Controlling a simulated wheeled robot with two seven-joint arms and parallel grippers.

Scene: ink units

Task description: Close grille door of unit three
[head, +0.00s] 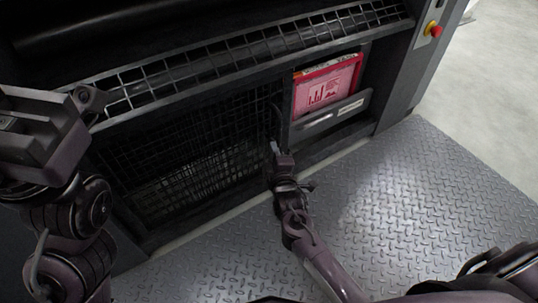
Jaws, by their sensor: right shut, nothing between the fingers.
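The grille door (185,150) is a black wire mesh panel low on the front of the dark machine unit, left of a compartment with a red-framed panel. It looks about flush with the unit's front, but I cannot tell whether it is fully shut. My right gripper (276,148) is shut and empty, at the door's right edge by the post; whether it touches is unclear. My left gripper (30,125) is raised at the left edge of the view, in front of the unit; its fingertips are not clear. No unit number is readable.
A red-framed panel (326,86) stands in the compartment above a grey label strip (332,117). A second mesh strip (240,57) runs above the door. A red emergency button (431,27) is at the upper right. The diamond-plate floor (430,190) is clear.

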